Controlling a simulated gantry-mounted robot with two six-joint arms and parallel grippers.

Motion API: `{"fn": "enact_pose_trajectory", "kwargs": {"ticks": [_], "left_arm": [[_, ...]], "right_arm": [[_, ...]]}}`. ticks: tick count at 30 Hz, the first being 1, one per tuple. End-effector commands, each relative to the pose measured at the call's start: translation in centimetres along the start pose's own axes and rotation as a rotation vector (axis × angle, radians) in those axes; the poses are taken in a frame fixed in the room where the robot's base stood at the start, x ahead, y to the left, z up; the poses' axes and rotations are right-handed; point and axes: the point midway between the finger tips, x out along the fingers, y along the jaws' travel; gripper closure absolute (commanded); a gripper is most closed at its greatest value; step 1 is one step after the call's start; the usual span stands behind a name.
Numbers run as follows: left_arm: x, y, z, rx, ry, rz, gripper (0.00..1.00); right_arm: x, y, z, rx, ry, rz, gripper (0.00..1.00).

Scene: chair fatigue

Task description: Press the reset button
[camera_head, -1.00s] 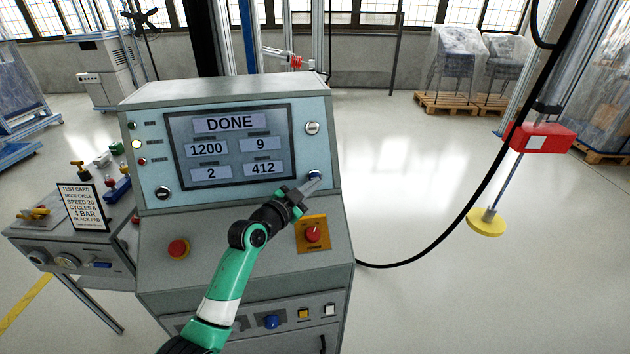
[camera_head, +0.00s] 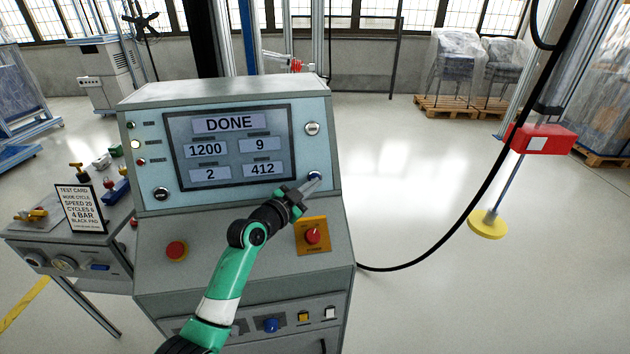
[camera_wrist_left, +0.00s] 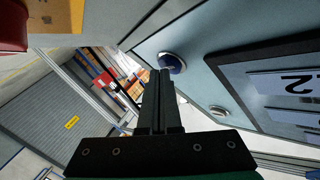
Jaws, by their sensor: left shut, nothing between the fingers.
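A blue button (camera_head: 315,175) in a pale metal ring sits at the lower right of the console's light-blue front panel, beside the display (camera_head: 230,146) that reads DONE. No readable label shows on it. My left gripper (camera_head: 314,184) is shut and empty, its fingertips right at this button and partly covering it. In the left wrist view the closed fingers (camera_wrist_left: 163,75) point up the picture, with their tips close to the blue button (camera_wrist_left: 172,62). I cannot tell whether they touch it. My right gripper is not in view.
A red knob (camera_head: 312,236) on a yellow plate and a red mushroom button (camera_head: 176,250) sit on the sloping desk below. A silver round control (camera_head: 312,128) is higher on the panel. A black cable (camera_head: 440,240) hangs at right. Open floor lies right of the console.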

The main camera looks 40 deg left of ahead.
Motion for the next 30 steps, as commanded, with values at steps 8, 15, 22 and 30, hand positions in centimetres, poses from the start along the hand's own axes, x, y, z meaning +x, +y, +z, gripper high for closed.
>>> {"fn": "enact_pose_trajectory", "kwargs": {"ticks": [8, 15, 22, 30], "left_arm": [[0.16, -0.12, 0.13, 0.000, 0.000, 0.000, 1.00], [0.29, -0.20, 0.26, 0.000, 0.000, 0.000, 1.00], [0.28, -0.22, 0.23, 0.000, -0.001, 0.000, 1.00], [-0.20, 0.01, -0.30, -0.001, -0.002, 0.001, 1.00]], "right_arm": [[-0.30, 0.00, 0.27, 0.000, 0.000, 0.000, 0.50], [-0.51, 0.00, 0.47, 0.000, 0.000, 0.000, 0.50], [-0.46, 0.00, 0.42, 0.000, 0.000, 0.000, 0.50], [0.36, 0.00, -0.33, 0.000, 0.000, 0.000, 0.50]]}}
